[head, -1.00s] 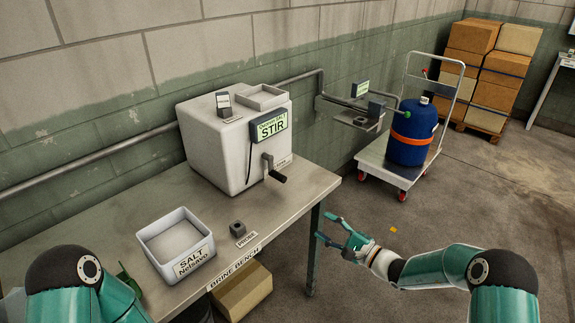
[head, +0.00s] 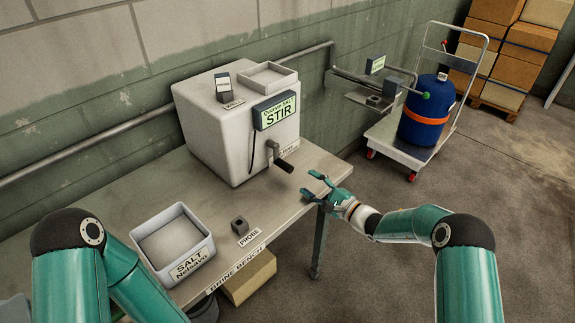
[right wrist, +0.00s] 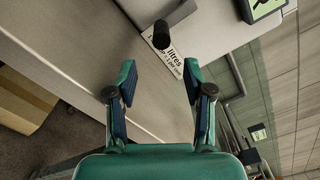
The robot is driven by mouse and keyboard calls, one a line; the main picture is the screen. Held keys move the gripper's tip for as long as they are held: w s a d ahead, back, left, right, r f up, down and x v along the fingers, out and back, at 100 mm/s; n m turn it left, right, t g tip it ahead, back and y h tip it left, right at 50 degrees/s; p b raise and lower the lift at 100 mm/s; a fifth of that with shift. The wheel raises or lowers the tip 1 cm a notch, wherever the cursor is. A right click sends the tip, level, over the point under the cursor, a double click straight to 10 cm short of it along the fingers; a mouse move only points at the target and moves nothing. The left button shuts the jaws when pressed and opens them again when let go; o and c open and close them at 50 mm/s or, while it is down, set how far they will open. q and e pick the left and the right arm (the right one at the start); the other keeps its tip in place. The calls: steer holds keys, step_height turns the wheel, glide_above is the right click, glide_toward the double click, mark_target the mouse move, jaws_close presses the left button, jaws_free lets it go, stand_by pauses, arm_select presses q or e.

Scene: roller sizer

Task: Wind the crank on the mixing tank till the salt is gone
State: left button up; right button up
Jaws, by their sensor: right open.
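The white mixing tank (head: 215,135) stands on the bench at the back, with a display (head: 277,111) reading STIR on its front. The crank (head: 281,160) sticks out low on the tank's front, ending in a dark handle. In the right wrist view the crank handle (right wrist: 161,36) is ahead of the fingers, beyond their tips and apart from them. My right gripper (head: 314,187) is open and empty at the bench's right end, just below and right of the crank. My left arm shows at the lower left, but its gripper is out of view. The salt inside the tank is not visible.
A white salt bin (head: 172,243) and a small probe block (head: 240,226) sit on the front of the bench (head: 150,195). A trolley (head: 387,148) with a blue drum (head: 426,115) stands to the right. A pipe runs along the wall behind the tank.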

mark_target(292, 171)
steer(key=p+x, duration=0.1)
steer(key=x, duration=0.9)
steer(key=shift+w+a, duration=0.1)
steer(key=shift+a, duration=0.05)
jaws_close()
